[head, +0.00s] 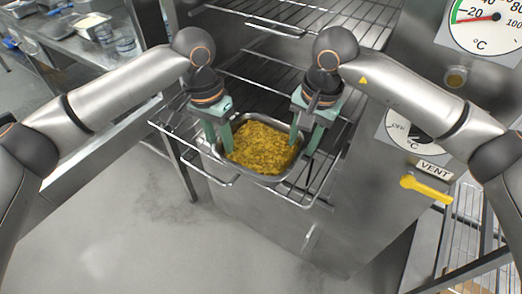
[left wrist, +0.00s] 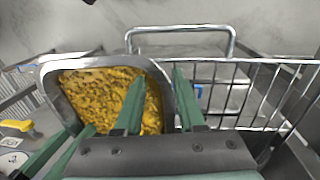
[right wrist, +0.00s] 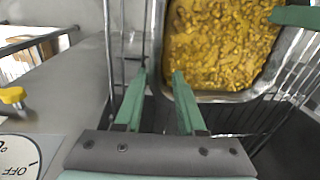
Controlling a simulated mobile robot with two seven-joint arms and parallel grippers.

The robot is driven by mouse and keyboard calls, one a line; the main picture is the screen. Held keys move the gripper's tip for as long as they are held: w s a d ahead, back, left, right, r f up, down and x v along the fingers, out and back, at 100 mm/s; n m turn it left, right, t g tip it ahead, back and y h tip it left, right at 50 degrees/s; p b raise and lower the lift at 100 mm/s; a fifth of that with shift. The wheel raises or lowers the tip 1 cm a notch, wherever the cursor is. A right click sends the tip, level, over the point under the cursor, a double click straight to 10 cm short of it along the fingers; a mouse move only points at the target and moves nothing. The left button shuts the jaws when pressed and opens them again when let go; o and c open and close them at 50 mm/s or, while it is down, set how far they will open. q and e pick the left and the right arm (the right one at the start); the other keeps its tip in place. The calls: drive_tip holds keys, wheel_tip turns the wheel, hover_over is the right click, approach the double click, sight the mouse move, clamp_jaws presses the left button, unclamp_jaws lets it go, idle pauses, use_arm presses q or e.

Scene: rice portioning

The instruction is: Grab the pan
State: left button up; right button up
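The metal pan (head: 256,177), filled with yellow rice (head: 262,148), sits on a wire rack pulled out from the oven. My left gripper (head: 221,149) points down at the pan's left rim. In the left wrist view, its open fingers (left wrist: 160,76) stand either side of the pan rim (left wrist: 166,98), one over the rice and one outside. My right gripper (head: 302,150) is at the right rim. In the right wrist view, its fingers (right wrist: 158,74) are apart with the rim between them. No firm contact is visible at either side.
The wire rack (head: 225,181) sticks out of the oven, with more racks (head: 300,20) above. A yellow handle (head: 426,190) and dials (head: 490,22) are on the right panel. A counter with containers (head: 92,22) is at the far left. The floor in front is clear.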

use_arm(q)
drive_tip(key=shift+f, duration=0.5)
use_arm(e)
drive_tip(key=shift+a+f, duration=0.1)
drive_tip(key=shift+f, duration=0.4)
